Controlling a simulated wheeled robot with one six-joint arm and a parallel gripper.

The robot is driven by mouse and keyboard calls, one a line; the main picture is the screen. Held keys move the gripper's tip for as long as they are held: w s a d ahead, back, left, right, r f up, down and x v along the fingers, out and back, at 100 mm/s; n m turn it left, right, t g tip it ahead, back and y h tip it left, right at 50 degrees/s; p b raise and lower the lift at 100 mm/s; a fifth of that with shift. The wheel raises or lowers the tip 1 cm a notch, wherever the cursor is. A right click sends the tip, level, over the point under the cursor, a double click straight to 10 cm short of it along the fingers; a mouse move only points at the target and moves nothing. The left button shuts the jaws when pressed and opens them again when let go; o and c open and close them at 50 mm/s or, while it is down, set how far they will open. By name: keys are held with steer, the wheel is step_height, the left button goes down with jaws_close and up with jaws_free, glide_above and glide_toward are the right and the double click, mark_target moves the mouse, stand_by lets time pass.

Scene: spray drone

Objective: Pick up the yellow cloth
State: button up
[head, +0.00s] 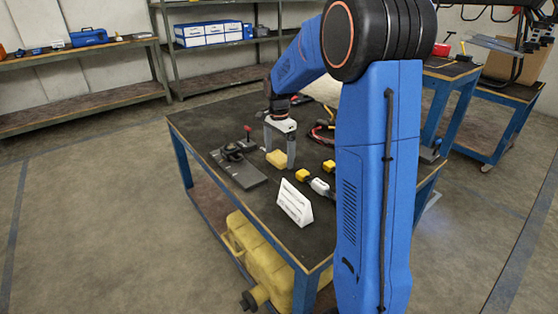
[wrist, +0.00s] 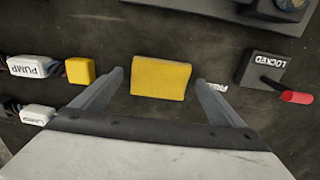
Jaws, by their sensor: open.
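The yellow cloth (wrist: 159,77) is a small folded block lying on the dark table top. In the wrist view it sits just beyond and between the two fingertips of my gripper (wrist: 160,80). In the head view the cloth (head: 277,158) lies on the table by my gripper (head: 279,150), which points down over it. My gripper is open, with nothing held between the fingers. Whether a finger touches the cloth cannot be told.
A box labelled LOCKED (wrist: 263,70) with a red handle is to the right in the wrist view. A white PUMP connector (wrist: 33,68) and a yellow block (wrist: 80,70) are to the left. A white sign (head: 294,202) stands near the table's front edge.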

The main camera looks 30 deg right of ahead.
mark_target(279, 157)
steer(key=shift+f, duration=0.25)
steer(key=c, duration=1.1)
steer(key=shift+r, duration=0.1)
step_height(279, 157, up, 10)
steer(key=o, duration=0.4)
steer(key=c, duration=0.3)
steer(key=shift+c, duration=0.3)
